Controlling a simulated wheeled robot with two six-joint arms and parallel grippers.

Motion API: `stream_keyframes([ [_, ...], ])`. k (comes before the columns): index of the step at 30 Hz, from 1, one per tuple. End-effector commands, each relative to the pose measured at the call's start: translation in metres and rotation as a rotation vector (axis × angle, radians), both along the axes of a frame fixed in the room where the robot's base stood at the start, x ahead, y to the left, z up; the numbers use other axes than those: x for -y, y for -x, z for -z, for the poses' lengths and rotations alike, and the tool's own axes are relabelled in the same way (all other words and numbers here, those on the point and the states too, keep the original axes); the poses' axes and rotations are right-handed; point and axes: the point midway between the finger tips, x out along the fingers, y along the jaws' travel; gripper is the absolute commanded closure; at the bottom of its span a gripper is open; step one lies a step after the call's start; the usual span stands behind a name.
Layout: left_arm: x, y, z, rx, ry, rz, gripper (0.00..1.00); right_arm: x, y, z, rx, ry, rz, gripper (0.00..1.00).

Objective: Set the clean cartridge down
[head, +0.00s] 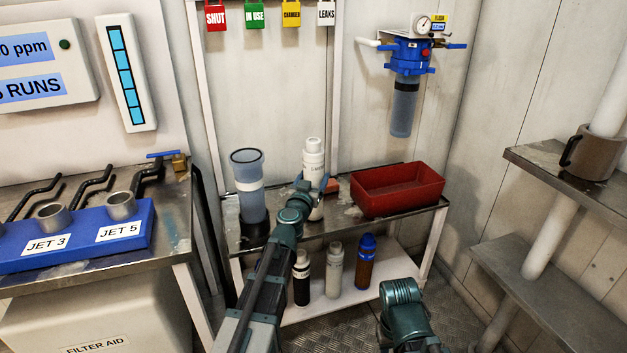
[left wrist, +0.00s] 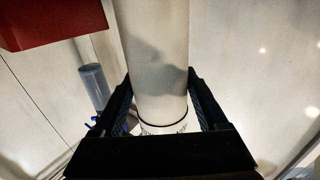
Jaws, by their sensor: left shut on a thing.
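A white cartridge (head: 314,158) with printed lettering stands upright over the metal table (head: 285,233), between the clear bluish cup and the red tray. My left gripper (head: 311,188) is shut on it, with fingers on both sides of its body. In the left wrist view, the cartridge (left wrist: 155,50) rises between the two dark fingers (left wrist: 162,100). My arm hides part of its lower end, so I cannot tell whether it touches the table top. A teal part of my right arm shows at the bottom of the head view; its gripper does not show.
The clear bluish cup (head: 250,200) stands left of the cartridge. A red tray (head: 397,188) is at right. A blue filter housing (head: 408,58) hangs on the wall.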

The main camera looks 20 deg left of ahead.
Motion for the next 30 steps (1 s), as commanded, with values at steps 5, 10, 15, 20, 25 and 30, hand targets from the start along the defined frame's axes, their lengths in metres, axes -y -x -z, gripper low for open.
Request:
stream_keyframes([
  [5, 0.000, 0.000, 0.003, 0.000, 0.000, 0.000, 0.12, 0.000, 0.000, 0.003, 0.000, 0.000, -0.001, 0.57],
  [10, 0.000, 0.000, 0.003, 0.000, 0.000, 0.000, 0.00, 0.000, 0.000, 0.003, 0.000, 0.000, 0.000, 0.57],
  [15, 0.000, 0.000, 0.002, 0.000, 0.000, 0.000, 0.00, 0.000, 0.000, 0.002, 0.000, 0.000, 0.000, 0.57],
  [20, 0.000, 0.004, -0.001, 0.000, 0.000, 0.000, 0.00, 0.000, 0.000, -0.001, 0.000, 0.000, 0.000, 0.57],
  [25, 0.000, 0.028, 0.000, 0.000, 0.000, 0.000, 0.00, 0.000, 0.000, 0.000, 0.000, 0.000, 0.000, 0.57],
  [30, 0.001, 0.062, 0.000, 0.000, 0.000, -0.001, 0.00, 0.000, 0.000, 0.000, 0.000, 0.000, 0.000, 0.57],
])
